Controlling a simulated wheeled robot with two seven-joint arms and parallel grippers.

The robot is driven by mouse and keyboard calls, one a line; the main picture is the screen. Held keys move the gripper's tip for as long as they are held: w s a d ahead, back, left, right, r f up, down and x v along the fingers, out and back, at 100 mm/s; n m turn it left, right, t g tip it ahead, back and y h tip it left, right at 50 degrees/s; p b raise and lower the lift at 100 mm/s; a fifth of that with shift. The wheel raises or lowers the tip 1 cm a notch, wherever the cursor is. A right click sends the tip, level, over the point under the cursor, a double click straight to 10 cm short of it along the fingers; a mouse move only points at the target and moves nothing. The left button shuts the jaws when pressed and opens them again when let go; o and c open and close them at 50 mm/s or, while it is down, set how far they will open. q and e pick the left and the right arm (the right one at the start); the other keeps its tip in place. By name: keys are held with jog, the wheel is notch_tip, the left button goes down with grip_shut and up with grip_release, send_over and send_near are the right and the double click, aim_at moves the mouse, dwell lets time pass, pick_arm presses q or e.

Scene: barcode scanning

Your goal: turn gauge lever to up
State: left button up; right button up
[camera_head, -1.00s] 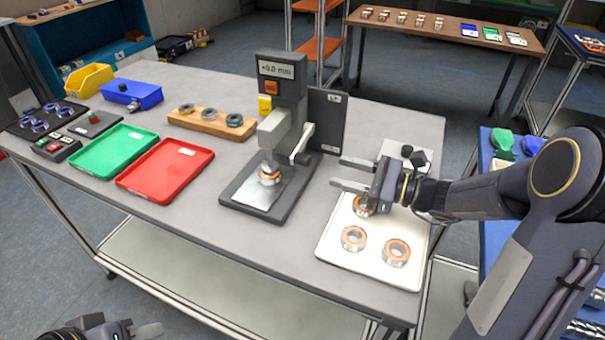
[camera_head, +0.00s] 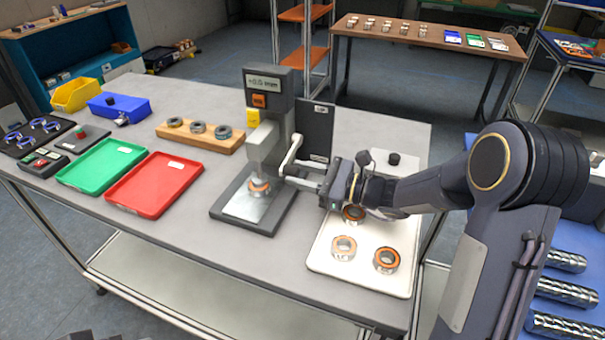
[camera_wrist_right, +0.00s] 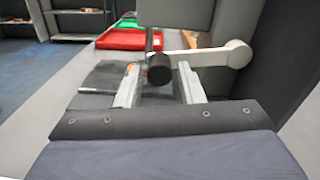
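The gauge (camera_head: 268,100) stands on the grey table with its display lit at the top. Its pale lever (camera_head: 291,155) hangs from a pivot on the right side and slopes down toward the front. In the right wrist view the lever arm (camera_wrist_right: 208,57) runs left from its pivot to a dark round knob (camera_wrist_right: 160,70). My right gripper (camera_head: 300,176) is at the lever's lower end. In the right wrist view the gripper (camera_wrist_right: 159,88) is open, with the knob between its fingers and gaps on both sides. An orange-edged ring (camera_head: 259,187) sits under the gauge's spindle. My left gripper is out of view.
A white tray (camera_head: 322,253) with several orange-edged rings lies below my right forearm. A dark upright panel (camera_head: 315,133) stands close behind the lever. Red (camera_head: 157,186) and green (camera_head: 102,165) trays and a wooden ring block (camera_head: 200,135) are to the left.

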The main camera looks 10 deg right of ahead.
grip_shut()
jog(key=shift+r, duration=0.15)
jog(key=shift+s+r+m+p, duration=0.1)
jog(key=shift+r+m+p, duration=0.6)
jog(key=shift+p, duration=0.3)
jog(key=shift+w+d+r+m+p, duration=0.2)
jog(key=shift+r+m+p, duration=0.7)
jog(key=shift+m+p, duration=0.6)
jog(key=shift+w+d+r+m+p, duration=0.1)
jog(key=shift+w+r+m+p, duration=0.15)
jog(key=shift+r+m+p, duration=1.2)
jog(key=shift+w+d+r+m+p, duration=0.15)
jog(key=shift+w+r+m+p, duration=0.4)
jog(key=shift+p, duration=1.6)
jog(key=shift+s+f+m, duration=0.15)
jog(key=shift+s+m, duration=0.1)
jog(key=shift+m, duration=0.05)
jog(key=shift+o, duration=1.5)
grip_release()
